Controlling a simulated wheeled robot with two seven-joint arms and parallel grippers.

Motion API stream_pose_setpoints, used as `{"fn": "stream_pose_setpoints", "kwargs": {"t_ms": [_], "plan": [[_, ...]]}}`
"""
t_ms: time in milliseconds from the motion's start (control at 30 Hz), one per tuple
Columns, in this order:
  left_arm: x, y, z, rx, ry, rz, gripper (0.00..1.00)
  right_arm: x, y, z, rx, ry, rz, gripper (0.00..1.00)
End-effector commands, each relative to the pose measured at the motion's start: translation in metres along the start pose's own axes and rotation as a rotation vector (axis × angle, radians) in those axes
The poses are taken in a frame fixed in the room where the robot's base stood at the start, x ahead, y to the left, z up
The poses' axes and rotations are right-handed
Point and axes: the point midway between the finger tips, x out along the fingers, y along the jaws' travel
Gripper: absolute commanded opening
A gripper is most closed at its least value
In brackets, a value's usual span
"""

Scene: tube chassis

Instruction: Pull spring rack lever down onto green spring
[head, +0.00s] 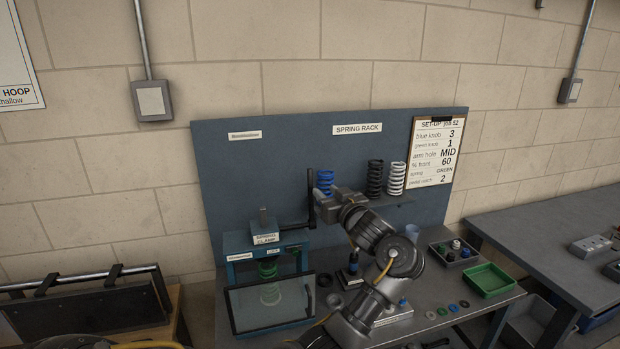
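The spring clamp press is a blue-grey frame (237,241) at the left of the bench, with a label on top. A green spring (268,270) stands upright inside it, its lower part seen through a clear guard panel (238,308). The black lever (310,184) stands upright at the press's right side, joined to a dark horizontal bar.
A blue spring (324,187), a black spring (374,181) and a white spring (396,181) stand on the back panel's shelf. A set-up sheet (435,152) hangs at right. A green tray (488,280) and small rings lie on the bench's right.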

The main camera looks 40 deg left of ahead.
Motion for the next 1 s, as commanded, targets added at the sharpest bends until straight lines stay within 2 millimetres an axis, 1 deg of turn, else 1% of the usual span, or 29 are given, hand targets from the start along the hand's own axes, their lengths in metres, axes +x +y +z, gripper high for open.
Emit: {"fn": "stream_pose_setpoints", "kwargs": {"t_ms": [167,267,367,500,700,833,1000], "plan": [[0.003,-0.001,-0.003,0.0,0.001,-0.007,0.36,-0.002,0.0,0.0,0.0,0.0,0.0,0.36],[0.013,-0.001,-0.004,0.003,0.004,-0.007,0.36,-0.007,0.0,-0.001,0.0,0.0,0.0,0.36],[0.03,-0.003,-0.005,0.005,0.003,-0.01,0.36,-0.014,0.001,-0.001,-0.001,0.0,0.001,0.36],[0.058,-0.003,-0.005,0.006,0.003,-0.011,0.36,-0.025,0.002,-0.002,-0.001,0.0,0.002,0.36],[0.09,-0.002,-0.004,0.003,0.001,-0.008,0.36,-0.037,0.002,-0.003,-0.001,0.0,0.002,0.36],[0.102,-0.002,-0.003,0.001,0.0,-0.006,0.36,-0.04,0.002,-0.003,-0.001,-0.001,0.002,0.36],[0.109,-0.001,-0.001,-0.001,0.0,-0.005,0.36,-0.041,0.002,-0.003,-0.001,0.0,0.002,0.36]]}}
